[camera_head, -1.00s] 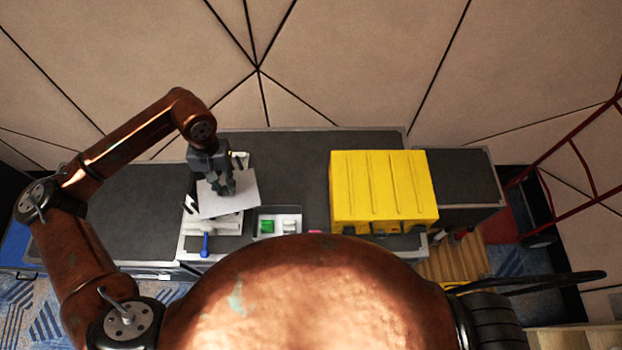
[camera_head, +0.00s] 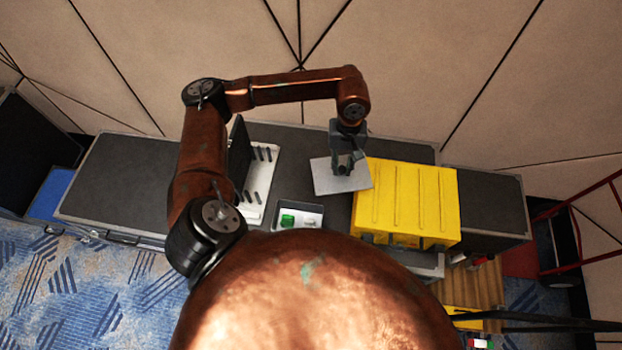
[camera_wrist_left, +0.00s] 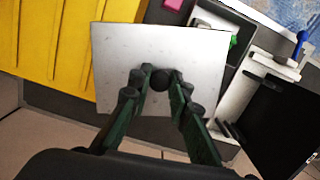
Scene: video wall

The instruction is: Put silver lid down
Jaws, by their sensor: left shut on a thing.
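The silver lid (camera_head: 326,181) is a flat, pale metal plate. My left gripper (camera_head: 346,168) is shut on it near its middle and holds it above the dark worktop, close to the left side of the yellow case. My right gripper is not in view.
The yellow case (camera_head: 408,200) stands to the right of the lid. A white device with dark slots (camera_head: 262,175) and a small tray (camera_head: 313,217) with a green item (camera_head: 288,219) lie to the left. The worktop (camera_head: 300,160) between device and case is partly clear.

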